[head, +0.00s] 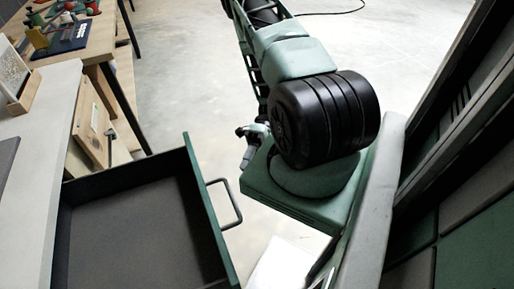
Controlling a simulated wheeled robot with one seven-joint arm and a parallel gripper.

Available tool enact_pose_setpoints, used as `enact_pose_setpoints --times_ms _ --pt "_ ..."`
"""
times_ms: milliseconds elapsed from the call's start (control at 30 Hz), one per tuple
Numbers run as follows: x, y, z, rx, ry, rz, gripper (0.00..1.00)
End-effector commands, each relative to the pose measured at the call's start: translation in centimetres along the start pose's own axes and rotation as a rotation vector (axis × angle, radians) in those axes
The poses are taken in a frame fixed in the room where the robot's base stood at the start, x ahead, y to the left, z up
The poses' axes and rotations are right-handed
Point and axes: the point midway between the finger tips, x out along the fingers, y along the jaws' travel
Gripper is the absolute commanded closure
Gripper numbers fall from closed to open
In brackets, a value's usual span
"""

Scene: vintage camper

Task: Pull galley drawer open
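The galley drawer (140,215) is at the lower left of the head view. It is pulled well out from under the pale counter, and its dark inside looks empty. Its green front panel (207,215) carries a dark bar handle (231,203) on the outer side. What seems to be my gripper (243,147) is small and partly hidden behind my arm. It is above and right of the handle in the picture, apart from it, with nothing visible held. Its finger opening is not clear.
The pale counter (35,150) runs along the left. A wooden workbench (95,45) with tools and small parts stands beyond it. Concrete floor (185,60) is open in the middle. Dark cabinet panels (465,150) stand close on the right.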

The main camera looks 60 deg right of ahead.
Motion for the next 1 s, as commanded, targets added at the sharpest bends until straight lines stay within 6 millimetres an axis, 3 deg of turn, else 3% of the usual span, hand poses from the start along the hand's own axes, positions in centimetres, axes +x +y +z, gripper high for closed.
enact_pose_setpoints --times_ms 200,400,1000 --pt "-4.5 -0.2 0.0 -0.001 -0.001 -0.003 0.68" --pt "-6.8 -0.1 0.0 0.000 -0.001 -0.002 0.68" --pt "-7.2 0.0 0.0 0.000 0.000 0.000 0.68"
